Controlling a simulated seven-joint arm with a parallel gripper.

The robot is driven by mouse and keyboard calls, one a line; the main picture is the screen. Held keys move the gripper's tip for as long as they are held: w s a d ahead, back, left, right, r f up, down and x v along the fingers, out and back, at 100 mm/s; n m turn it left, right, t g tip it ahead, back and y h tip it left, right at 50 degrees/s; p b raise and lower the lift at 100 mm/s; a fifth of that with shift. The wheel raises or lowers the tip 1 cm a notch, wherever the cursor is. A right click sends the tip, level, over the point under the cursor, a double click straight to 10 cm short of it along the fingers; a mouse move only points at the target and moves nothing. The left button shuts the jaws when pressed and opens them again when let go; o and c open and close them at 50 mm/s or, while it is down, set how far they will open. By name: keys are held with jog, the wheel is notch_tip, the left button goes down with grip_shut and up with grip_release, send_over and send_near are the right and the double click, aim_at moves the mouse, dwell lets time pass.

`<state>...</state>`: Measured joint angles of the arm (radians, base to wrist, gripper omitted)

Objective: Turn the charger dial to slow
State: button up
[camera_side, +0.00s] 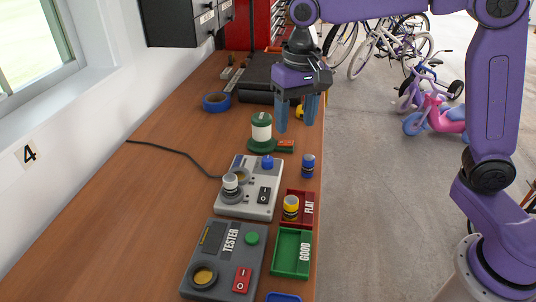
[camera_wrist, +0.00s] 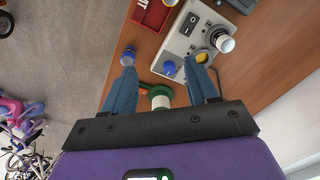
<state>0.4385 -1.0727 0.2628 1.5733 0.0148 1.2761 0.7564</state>
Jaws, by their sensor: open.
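The charger (camera_side: 262,208) is a light grey box on the bench, also seen in the wrist view (camera_wrist: 183,46). Its blue dial (camera_side: 267,161) sits at the far end and shows in the wrist view (camera_wrist: 169,69); its setting is too small to read. A white-topped cell (camera_side: 230,184) stands upright in one socket of the charger; the other socket looks empty. A black switch (camera_side: 263,195) is on its near part. My gripper (camera_side: 297,122) is open and empty, above and beyond the charger. In the wrist view the dial appears between my fingertips (camera_wrist: 160,66), apart from them.
A blue cell (camera_side: 308,166) stands right of the dial. A green-and-white spool (camera_side: 261,128) is below my gripper. Near the charger are a red FLAT tray (camera_side: 308,222) with a yellow cell (camera_side: 290,207), an empty green GOOD tray (camera_side: 290,266) and the tester (camera_side: 222,262). The bench's left side is mostly clear.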

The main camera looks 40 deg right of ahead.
aim_at(268, 158)
jog(key=w+m, duration=0.5)
jog(key=w, duration=0.5)
notch_tip(268, 158, down, 16)
jog(key=shift+d+f, duration=0.1)
jog(key=shift+f, duration=0.1)
jog(key=c, duration=1.1)
